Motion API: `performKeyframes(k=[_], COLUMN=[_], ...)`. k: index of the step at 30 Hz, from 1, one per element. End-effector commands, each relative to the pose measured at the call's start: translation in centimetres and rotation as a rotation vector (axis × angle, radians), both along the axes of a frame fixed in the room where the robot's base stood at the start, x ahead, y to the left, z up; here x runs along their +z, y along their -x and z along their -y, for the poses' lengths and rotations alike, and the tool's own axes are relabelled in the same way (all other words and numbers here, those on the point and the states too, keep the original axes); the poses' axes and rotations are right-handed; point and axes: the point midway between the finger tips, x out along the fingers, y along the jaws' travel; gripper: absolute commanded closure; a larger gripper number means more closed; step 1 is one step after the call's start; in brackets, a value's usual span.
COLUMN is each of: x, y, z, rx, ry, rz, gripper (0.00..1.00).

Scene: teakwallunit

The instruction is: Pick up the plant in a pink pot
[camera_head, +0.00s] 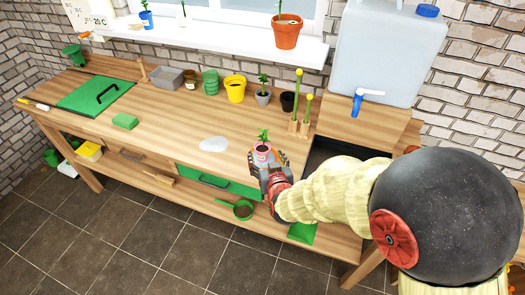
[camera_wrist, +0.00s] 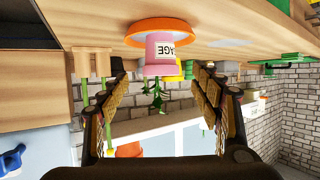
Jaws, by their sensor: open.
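The plant in a pink pot (camera_head: 262,151) stands near the front edge of the wooden workbench (camera_head: 165,118). It has green leaves. In the wrist view, which is upside down, the pink pot (camera_wrist: 158,55) carries a white label with dark letters and sits on an orange saucer (camera_wrist: 145,33). My gripper (camera_head: 268,163) is open at the front side of the pot. In the wrist view its two fingers (camera_wrist: 160,82) are spread to the left and right, with the pot beyond and between them. No contact shows.
A yellow pot (camera_head: 235,90), a grey pot with a plant (camera_head: 263,98) and a black pot (camera_head: 288,102) stand farther back. A pale flat patch (camera_head: 214,144) lies left of the pink pot. The bench's left-centre is mostly clear.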

Motion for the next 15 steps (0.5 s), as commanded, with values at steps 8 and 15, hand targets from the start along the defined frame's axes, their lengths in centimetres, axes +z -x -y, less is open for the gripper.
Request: performKeyframes(k=[8, 15], x=[-1.3, -2.6], y=[-2.6, -5.6], z=[-0.5, -1.1], rx=[-0.001, -0.001], ry=[-0.001, -0.001], rz=[0.002, 0.001], gripper=[0.36, 0.36])
